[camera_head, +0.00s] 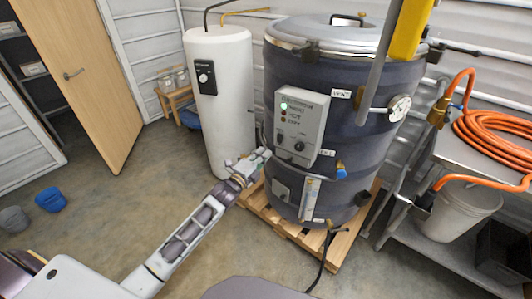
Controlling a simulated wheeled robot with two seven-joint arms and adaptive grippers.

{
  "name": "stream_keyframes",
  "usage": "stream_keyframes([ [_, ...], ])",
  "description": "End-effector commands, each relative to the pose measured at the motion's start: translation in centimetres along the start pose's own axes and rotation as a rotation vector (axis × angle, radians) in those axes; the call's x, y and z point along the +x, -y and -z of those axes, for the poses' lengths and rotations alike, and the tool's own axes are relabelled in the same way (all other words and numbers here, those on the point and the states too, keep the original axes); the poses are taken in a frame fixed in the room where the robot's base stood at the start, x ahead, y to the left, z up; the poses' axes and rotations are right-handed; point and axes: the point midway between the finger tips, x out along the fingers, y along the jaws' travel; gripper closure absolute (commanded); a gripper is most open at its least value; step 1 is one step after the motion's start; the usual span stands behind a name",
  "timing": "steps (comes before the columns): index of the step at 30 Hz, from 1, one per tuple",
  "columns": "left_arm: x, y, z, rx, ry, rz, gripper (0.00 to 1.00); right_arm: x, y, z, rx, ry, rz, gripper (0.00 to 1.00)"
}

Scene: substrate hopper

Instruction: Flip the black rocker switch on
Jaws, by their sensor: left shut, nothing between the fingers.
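A grey control box (300,127) is on the front of the large dark wrapped tank (345,110). It has a lit green lamp, darker lamps below it, and small dark controls on its lower half. These are too small for me to tell which is the black rocker switch or how it is set. My left gripper (262,155) is shut and empty, just left of and below the box's lower left corner. I cannot tell whether it touches the tank. My right gripper is not in view.
A white cylinder tank (220,100) stands close behind my left gripper. The dark tank sits on a wooden pallet (290,232). A black cable (323,262) hangs at its front. A metal bench (440,250) with an orange hose (495,130) is at right. Floor at left is mostly free.

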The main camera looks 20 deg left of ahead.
Motion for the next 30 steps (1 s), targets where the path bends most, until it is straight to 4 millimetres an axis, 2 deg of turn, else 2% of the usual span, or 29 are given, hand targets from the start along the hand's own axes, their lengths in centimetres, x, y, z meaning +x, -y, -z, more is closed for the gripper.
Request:
stream_keyframes([
  [8,-1.07,0.22,0.03,0.001,-0.001,0.000,1.00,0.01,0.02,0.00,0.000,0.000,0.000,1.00],
  [30,-1.11,0.25,0.03,-0.049,-0.001,0.000,1.00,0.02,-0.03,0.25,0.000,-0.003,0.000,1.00],
])
